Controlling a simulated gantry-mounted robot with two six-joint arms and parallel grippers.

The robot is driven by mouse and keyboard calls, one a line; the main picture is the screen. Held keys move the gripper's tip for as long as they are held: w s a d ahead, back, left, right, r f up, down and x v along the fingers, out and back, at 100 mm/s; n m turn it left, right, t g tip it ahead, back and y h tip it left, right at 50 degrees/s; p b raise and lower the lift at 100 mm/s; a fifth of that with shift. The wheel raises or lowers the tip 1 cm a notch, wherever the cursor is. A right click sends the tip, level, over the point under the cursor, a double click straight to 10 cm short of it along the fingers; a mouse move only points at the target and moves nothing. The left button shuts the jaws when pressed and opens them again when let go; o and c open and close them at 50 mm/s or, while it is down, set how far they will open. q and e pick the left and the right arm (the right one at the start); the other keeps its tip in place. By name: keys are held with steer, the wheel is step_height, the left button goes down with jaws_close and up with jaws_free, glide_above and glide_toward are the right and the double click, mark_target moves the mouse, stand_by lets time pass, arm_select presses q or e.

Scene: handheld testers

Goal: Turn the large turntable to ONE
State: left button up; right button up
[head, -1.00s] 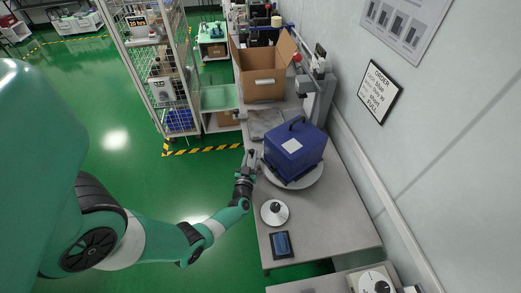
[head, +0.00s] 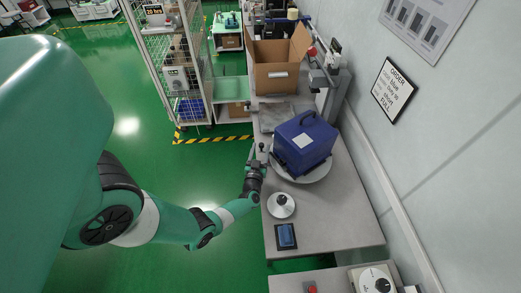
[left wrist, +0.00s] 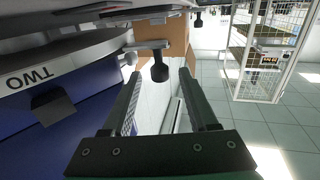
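The large turntable (head: 318,176) is a pale round disc on the grey bench, with a blue case (head: 305,146) on top. In the left wrist view its rim (left wrist: 55,72) carries the word TWO, which appears upside down. A dark block (left wrist: 53,106) juts from the rim near that word. A black knob (left wrist: 159,68) on a pale bracket shows between my left gripper's fingertips in the picture; I cannot tell whether they touch it. My left gripper (head: 260,154) is open at the turntable's left edge; its two fingers (left wrist: 158,75) show apart. My right gripper is not in view.
A small white disc with a black knob (head: 281,204) and a blue-topped device (head: 285,236) sit nearer on the bench. An open cardboard box (head: 276,75) stands behind the turntable.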

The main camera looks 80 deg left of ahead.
arm_select(q)
steer(key=shift+s+d, duration=0.1)
steer(key=shift+d, duration=0.3)
steer(key=p+v, duration=0.3)
steer(key=v, duration=0.8)
steer(key=shift+a, duration=0.1)
